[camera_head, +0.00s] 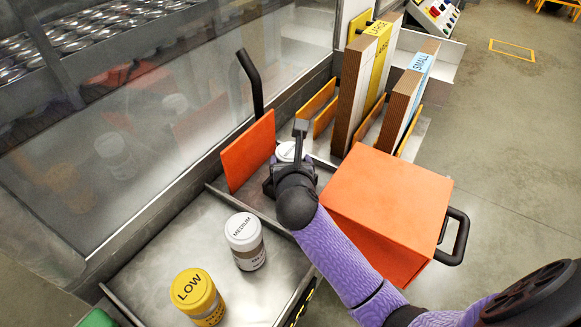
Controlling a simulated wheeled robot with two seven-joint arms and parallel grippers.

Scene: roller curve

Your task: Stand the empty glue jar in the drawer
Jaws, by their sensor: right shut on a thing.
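My right gripper (289,166) is shut on a white-lidded jar (286,151), which stands mostly hidden behind the gripper. The lid's lettering is too small to read, and I cannot see whether this jar is empty. A white-lidded jar marked MEDIUM (245,240) and a yellow-lidded jar marked LOW (197,296) stand upright on the metal tray (185,240), left of and nearer than the gripper. An orange box (390,195) with a black handle is right of the gripper; I cannot tell whether it is the drawer. My left gripper is out of view.
An upright orange panel (248,150) with a black handle (251,80) stands just left of the gripper. Upright cardboard stacks (400,95) stand in a rack behind. A clear screen (130,150) runs along the left.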

